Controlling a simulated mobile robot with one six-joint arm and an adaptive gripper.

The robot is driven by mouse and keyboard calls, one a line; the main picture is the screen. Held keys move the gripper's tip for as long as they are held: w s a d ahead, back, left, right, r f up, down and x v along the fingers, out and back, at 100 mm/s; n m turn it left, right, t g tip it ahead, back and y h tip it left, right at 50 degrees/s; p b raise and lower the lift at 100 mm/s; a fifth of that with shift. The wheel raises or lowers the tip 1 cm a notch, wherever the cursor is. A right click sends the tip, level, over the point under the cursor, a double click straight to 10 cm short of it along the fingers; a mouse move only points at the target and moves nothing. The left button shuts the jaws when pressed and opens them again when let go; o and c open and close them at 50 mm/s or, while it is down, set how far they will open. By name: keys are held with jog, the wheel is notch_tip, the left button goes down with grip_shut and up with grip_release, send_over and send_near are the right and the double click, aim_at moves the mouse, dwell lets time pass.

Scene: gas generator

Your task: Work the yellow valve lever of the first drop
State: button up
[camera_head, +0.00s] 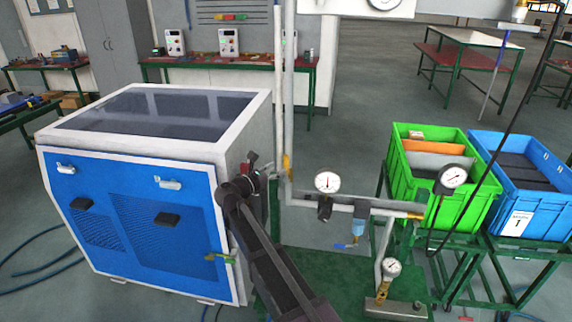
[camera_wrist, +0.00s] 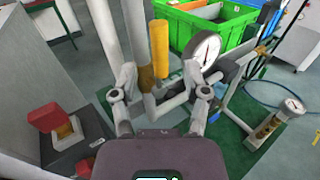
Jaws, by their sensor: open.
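The yellow valve lever (camera_wrist: 159,48) stands upright in the wrist view, beside grey vertical pipes and a brass-coloured fitting. In the head view the yellow lever (camera_head: 287,166) shows small on the vertical pipe, right of the blue and white generator cabinet. My gripper (camera_wrist: 165,80) is open and empty. Its two fingers point toward the pipes, and the lever shows between them in the picture. In the head view my gripper (camera_head: 270,173) is near the pipe, partly hidden by my arm. I cannot tell whether a finger touches the lever or pipe.
A pressure gauge (camera_wrist: 205,50) and horizontal pipe lie close to the right finger. A red block (camera_wrist: 52,115) is at left. The generator cabinet (camera_head: 180,165) stands left of the pipes. Green (camera_head: 400,170) and blue (camera_head: 520,215) crates stand at right.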

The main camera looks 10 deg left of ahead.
aim_at(286, 163)
jog(key=shift+x, duration=2.4)
grip_shut()
